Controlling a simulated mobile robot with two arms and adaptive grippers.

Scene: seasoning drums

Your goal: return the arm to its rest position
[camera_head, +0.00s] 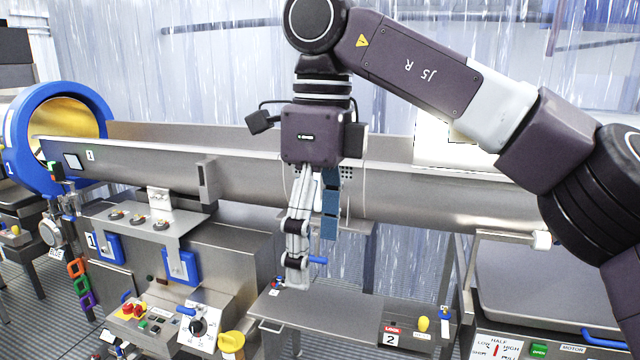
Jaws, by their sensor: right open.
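My right arm comes in from the upper right, bends over the middle, and its dark purple wrist points down. My right gripper (320,208) hangs below the wrist, in front of the long metal trough (440,200). It is open and I see nothing held in it. Whether the gripper touches this piece, I cannot tell. My left gripper is not in view.
A blue-rimmed drum (95,97) stands at the left end of the trough. A control panel (180,318) with knobs and a yellow button is at lower left. A metal table (340,312) lies below the gripper. A machine (540,290) stands at lower right.

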